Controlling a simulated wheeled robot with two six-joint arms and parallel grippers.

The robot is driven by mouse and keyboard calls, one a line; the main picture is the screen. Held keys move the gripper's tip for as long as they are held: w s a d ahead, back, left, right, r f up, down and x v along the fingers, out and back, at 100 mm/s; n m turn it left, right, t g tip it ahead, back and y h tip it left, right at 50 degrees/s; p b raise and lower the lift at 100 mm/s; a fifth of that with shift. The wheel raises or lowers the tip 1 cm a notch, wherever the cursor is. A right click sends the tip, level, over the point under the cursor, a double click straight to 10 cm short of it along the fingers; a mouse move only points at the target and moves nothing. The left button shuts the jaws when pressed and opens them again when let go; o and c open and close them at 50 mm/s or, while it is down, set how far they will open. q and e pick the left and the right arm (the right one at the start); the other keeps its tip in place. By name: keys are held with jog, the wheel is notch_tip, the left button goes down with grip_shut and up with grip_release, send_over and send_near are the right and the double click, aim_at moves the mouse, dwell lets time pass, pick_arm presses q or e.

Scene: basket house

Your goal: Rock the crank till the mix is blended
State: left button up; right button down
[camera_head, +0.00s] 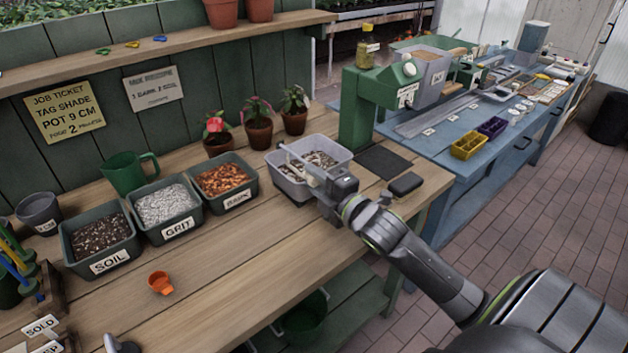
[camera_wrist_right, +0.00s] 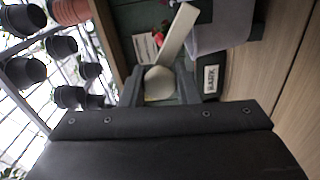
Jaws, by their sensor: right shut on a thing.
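A grey, clear-walled mixing tub (camera_head: 284,185) stands on the wooden bench with speckled dark and light mix (camera_head: 322,159) inside. A pale crank (camera_head: 297,158) reaches across the tub to my right gripper (camera_head: 324,188), which is at its front right side. In the right wrist view, my right gripper (camera_wrist_right: 160,88) is shut on the pale round crank knob (camera_wrist_right: 159,82), with the flat crank arm (camera_wrist_right: 178,35) slanting up from it. The tub wall (camera_wrist_right: 222,28) shows beside it. My arm hides part of the tub's right side. My left gripper is not in view.
Bins of soil (camera_head: 75,250), grit (camera_head: 190,222) and bark (camera_head: 242,195) stand left of the tub. Potted flowers (camera_head: 258,134) stand behind. A green machine (camera_head: 357,105) and a dark block (camera_head: 405,184) are to the right. The front bench holds an orange cup (camera_head: 160,283).

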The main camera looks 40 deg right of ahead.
jog(key=shift+r, duration=0.15)
jog(key=c, duration=1.4)
grip_release()
jog(key=shift+o, duration=1.3)
jog(key=shift+d, duration=0.2)
jog(key=shift+s+a, duration=0.1)
jog(key=s+d+p, duration=0.1)
jog(key=s, duration=1.6)
jog(key=shift+d, duration=0.25)
jog(key=shift+s, duration=0.1)
